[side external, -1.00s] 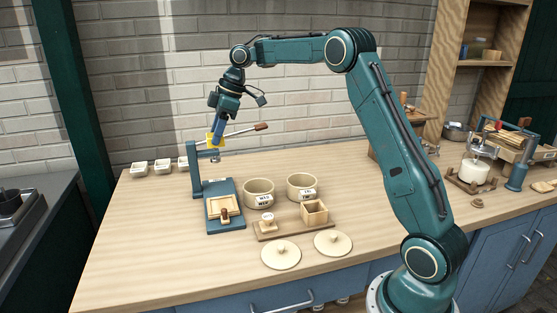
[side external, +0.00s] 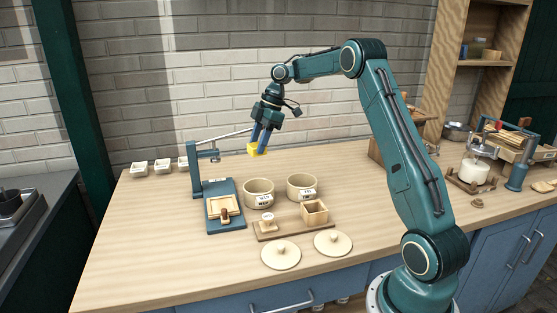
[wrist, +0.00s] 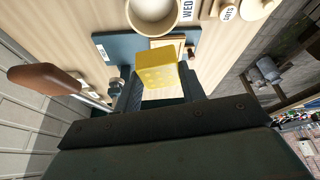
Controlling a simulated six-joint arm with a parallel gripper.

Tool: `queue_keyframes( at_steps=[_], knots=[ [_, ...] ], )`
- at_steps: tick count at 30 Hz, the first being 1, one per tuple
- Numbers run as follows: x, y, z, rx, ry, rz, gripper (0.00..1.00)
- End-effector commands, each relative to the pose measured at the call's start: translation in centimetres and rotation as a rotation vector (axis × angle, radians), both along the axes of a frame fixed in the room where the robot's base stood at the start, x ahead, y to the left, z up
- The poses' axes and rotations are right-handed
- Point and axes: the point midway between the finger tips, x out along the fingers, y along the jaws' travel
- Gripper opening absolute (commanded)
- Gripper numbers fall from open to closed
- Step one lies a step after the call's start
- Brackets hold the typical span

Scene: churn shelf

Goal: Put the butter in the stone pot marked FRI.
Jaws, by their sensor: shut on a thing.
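My gripper (side external: 261,142) is shut on the yellow butter block (side external: 256,149) and holds it in the air, above and behind the two stone pots. In the wrist view the butter (wrist: 157,68) sits between the fingers. The left stone pot (side external: 258,197) is open, and its label reads WED in the wrist view (wrist: 153,14). The right stone pot (side external: 302,190) is open too. Its label looks like FRI but is small. The right pot does not show clearly in the wrist view.
A blue press (side external: 226,192) with a long lever stands left of the pots. A wooden board in front carries a wooden box (side external: 314,212) and a small labelled piece (side external: 267,222). Two round lids (side external: 281,257) (side external: 333,244) lie at the front. Small white dishes (side external: 163,166) stand at the back left.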

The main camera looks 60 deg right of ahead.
Motion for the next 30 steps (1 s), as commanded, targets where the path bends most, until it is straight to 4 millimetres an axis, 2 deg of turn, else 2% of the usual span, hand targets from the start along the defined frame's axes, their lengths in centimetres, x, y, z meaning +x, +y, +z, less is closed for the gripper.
queue_keyframes(
  at_steps=[1,3,12,19,30],
  knots=[
    [-1.1,-1.5,-0.8,0.002,0.004,0.018,0.2],
    [-2.5,-3.1,-1.7,0.002,0.004,0.055,0.2],
    [-7.9,-8.1,-4.9,0.001,0.001,0.194,0.2],
    [-10.1,-9.8,-6.1,-0.001,0.001,0.25,0.2],
    [-10.5,-10.0,-6.4,-0.001,0.0,0.262,0.2]
  ],
)
